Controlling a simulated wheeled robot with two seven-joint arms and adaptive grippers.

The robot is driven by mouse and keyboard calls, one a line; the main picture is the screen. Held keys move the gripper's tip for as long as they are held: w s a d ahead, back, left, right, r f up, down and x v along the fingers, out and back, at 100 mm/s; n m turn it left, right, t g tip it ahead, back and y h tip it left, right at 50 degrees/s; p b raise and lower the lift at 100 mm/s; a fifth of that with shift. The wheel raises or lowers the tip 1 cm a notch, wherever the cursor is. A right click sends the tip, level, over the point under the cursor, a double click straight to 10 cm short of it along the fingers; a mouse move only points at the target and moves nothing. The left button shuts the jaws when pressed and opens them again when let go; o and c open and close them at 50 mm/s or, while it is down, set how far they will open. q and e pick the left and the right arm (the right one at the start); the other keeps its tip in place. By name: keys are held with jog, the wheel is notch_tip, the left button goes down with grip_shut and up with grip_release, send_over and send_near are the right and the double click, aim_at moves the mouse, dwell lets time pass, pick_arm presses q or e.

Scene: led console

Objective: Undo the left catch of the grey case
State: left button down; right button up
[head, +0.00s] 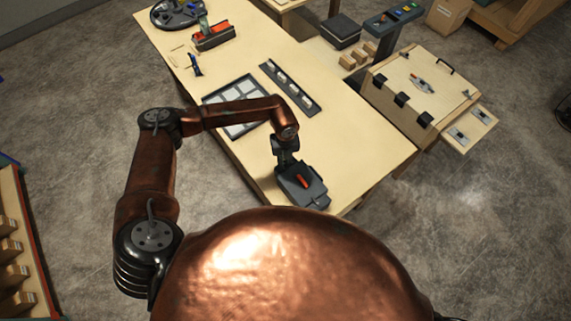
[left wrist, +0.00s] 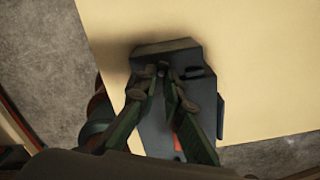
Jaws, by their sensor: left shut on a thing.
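The grey case (head: 315,194) lies near the front edge of the light wooden table, with a red-orange part on its top. In the left wrist view the case (left wrist: 155,138) shows as a dark grey block behind my fingers, with a dark slot to the right of the fingertips. My left gripper (head: 287,163) is at the case's far left side. In the left wrist view its fingertips (left wrist: 164,72) come together on a small dark part at the case, which looks like the left catch. The fingers hide most of this part. My right gripper is not in view.
A tray with pale squares (head: 233,133) and a dark strip with pale pieces (head: 272,76) lie farther back on the table (head: 355,150). A wooden box with black latches (head: 390,110) stands beyond its right edge. The table right of the case is clear.

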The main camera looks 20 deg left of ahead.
pick_arm(q)
jog(key=m+b, duration=0.4)
jog(key=m, duration=0.1)
jog(key=shift+w+a+f+m+b, duration=0.15)
jog(key=shift+a+m+b, duration=0.05)
jog(key=shift+m+b, duration=0.15)
jog(key=m+b, duration=0.3)
jog(key=m, duration=0.1)
jog(key=shift+b, duration=0.35)
jog(key=shift+a+r+m+b, duration=0.1)
jog(key=shift+r+m+b, duration=0.1)
jog(key=shift+m+b, duration=0.9)
jog(key=shift+m, duration=0.45)
jog(key=shift+w+r, duration=0.1)
jog(key=shift+r, duration=0.05)
jog(key=c, duration=2.3)
grip_release()
jog(key=shift+c, duration=0.2)
jog(key=o, duration=0.3)
notch_tip(320, 180, up, 12)
jog(key=shift+f, duration=0.15)
